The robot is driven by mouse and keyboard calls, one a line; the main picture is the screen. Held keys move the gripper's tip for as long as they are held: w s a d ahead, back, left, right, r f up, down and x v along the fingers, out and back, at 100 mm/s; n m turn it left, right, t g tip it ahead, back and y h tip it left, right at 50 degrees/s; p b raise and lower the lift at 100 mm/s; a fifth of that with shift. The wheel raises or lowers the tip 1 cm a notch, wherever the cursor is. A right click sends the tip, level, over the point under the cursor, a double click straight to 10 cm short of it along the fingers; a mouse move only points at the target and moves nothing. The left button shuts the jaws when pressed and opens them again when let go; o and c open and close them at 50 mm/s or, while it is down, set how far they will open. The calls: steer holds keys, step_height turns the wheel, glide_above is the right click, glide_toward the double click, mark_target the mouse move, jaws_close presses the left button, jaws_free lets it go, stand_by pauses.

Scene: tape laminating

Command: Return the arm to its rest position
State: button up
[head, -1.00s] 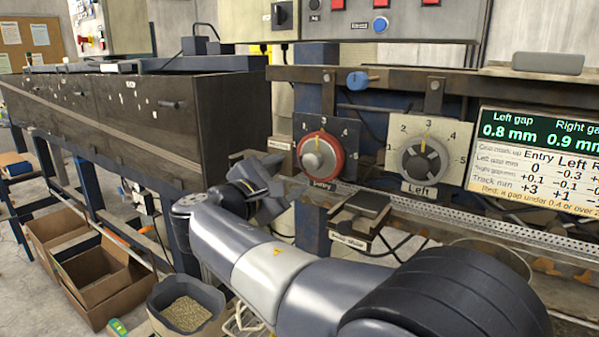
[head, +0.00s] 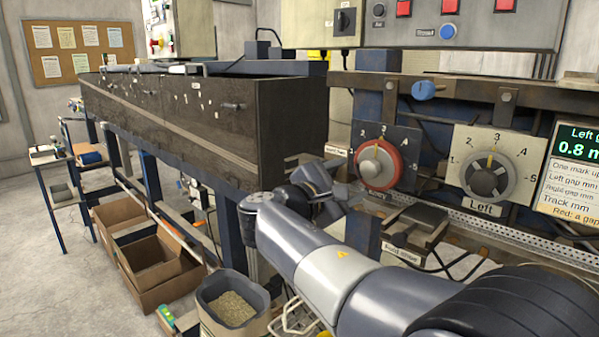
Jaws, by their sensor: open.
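My arm reaches in from the lower right of the head view, its grey and white links running up and left. My gripper (head: 338,196) is at the arm's far end, in front of the machine and left of the red Entry dial (head: 379,165). Its dark fingers are partly hidden by my wrist. I see nothing held in it. The grey Left dial (head: 487,176) sits to the right of the Entry dial, clear of my arm.
A small boxed pad (head: 414,228) stands right of my gripper. A long dark trough (head: 200,120) runs to the back left. Cardboard boxes (head: 150,262) and a bin of granules (head: 232,305) sit on the floor below. Open floor lies at left.

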mark_target(367, 172)
steer(key=p+x, duration=0.1)
steer(key=x, duration=0.6)
steer(key=shift+s+a, duration=0.1)
steer(key=shift+s, duration=0.05)
steer(key=shift+n, duration=0.3)
steer(key=shift+f, duration=0.15)
